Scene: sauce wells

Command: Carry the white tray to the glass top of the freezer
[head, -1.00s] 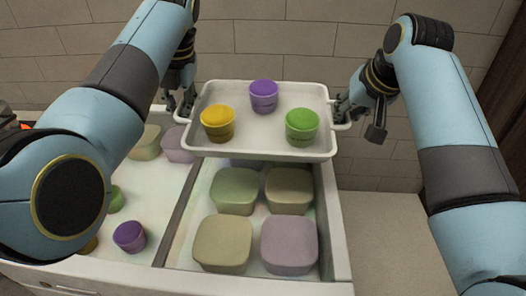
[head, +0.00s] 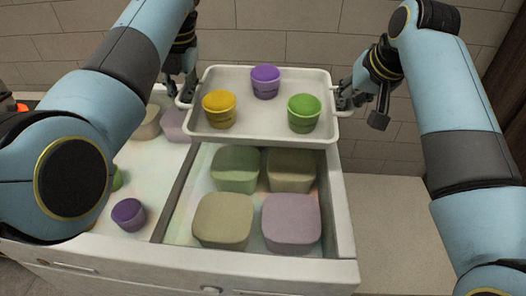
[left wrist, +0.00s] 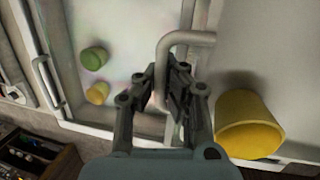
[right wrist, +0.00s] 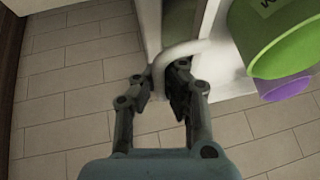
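The white tray (head: 262,136) is held level above the far part of the freezer (head: 290,268), carrying a yellow cup (head: 219,110), a purple cup (head: 265,82) and a green cup (head: 304,113), all upright. My left gripper (head: 187,93) is closed around the tray's left handle; that handle shows between its fingers in the left wrist view (left wrist: 176,88). My right gripper (head: 343,97) is closed around the right handle, also seen in the right wrist view (right wrist: 160,88). The freezer's pale, frosted left half (head: 158,180) looks like the glass top, partly hidden by my left arm.
The freezer's right half is open, with several pastel tubs (head: 223,220) inside. Another purple cup (head: 128,214) shows at the left half; I cannot tell whether on or under glass. A tiled wall (head: 290,40) stands behind.

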